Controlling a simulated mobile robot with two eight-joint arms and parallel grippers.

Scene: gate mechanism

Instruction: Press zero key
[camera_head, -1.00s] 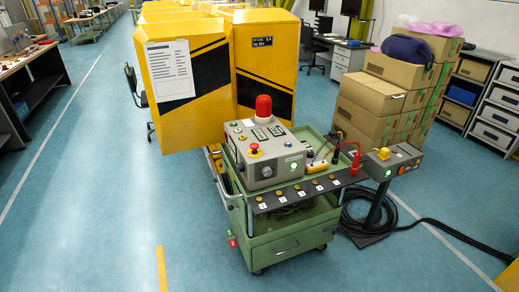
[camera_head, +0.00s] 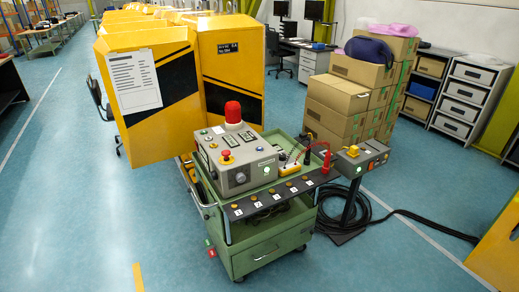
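A green wheeled cart (camera_head: 262,247) stands in the middle of the view with a grey control box (camera_head: 242,178) on top. The box carries a red beacon (camera_head: 233,112), a red button on a yellow base (camera_head: 226,156), small dials and a lit green lamp (camera_head: 240,178). A dark strip (camera_head: 262,206) along the cart's front edge has several small orange buttons with white labels, too small to read. I cannot tell which key is the zero key. Neither of my grippers is in view.
A second box (camera_head: 358,161) on a stand is right of the cart, with black cable (camera_head: 420,218) coiled on the floor. Yellow cabinets (camera_head: 150,95) stand behind the cart. Stacked cartons (camera_head: 345,100) are at the back right. The blue floor at front left is clear.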

